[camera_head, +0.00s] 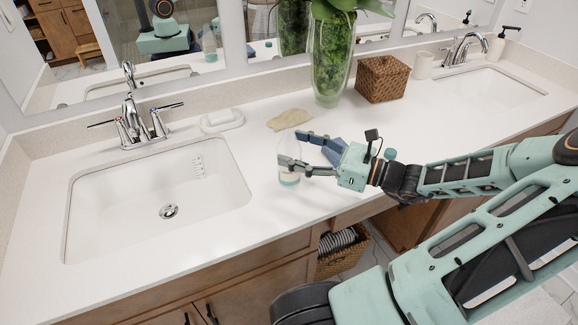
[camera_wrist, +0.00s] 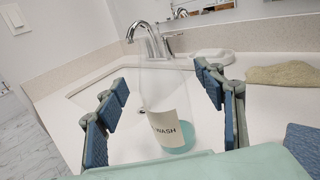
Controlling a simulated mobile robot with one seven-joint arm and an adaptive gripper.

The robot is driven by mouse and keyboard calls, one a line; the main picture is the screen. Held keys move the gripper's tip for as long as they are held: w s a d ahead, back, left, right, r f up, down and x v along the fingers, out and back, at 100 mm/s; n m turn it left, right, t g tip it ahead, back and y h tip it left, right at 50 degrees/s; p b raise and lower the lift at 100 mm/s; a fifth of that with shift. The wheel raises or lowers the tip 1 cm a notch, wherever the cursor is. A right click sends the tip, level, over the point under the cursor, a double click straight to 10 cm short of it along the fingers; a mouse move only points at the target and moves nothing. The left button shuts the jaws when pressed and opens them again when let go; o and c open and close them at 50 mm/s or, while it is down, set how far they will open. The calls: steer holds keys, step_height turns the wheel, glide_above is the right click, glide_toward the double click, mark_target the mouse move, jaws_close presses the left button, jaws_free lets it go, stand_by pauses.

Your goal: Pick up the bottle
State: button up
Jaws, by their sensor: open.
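The bottle (camera_wrist: 168,119) is clear, with a pale label reading "WASH" and teal liquid at the bottom. In the wrist view it stands between the two open blue-padded fingers of my gripper (camera_wrist: 165,108), with a gap on each side. In the head view the bottle (camera_head: 289,172) stands on the white counter just right of the left sink. My gripper (camera_head: 293,150) reaches it from the right, and one finger partly covers it. Its top is hard to make out against the white counter.
The left sink (camera_head: 120,200) with a chrome faucet (camera_head: 134,122) lies beside the bottle. A soap dish (camera_head: 221,120), a tan cloth (camera_head: 289,119), a blue item (camera_head: 333,151), a green vase (camera_head: 331,62) and a wicker box (camera_head: 381,79) are on the counter. A mirror stands behind.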

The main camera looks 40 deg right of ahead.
steer(key=shift+x, duration=1.05)
jaws_close()
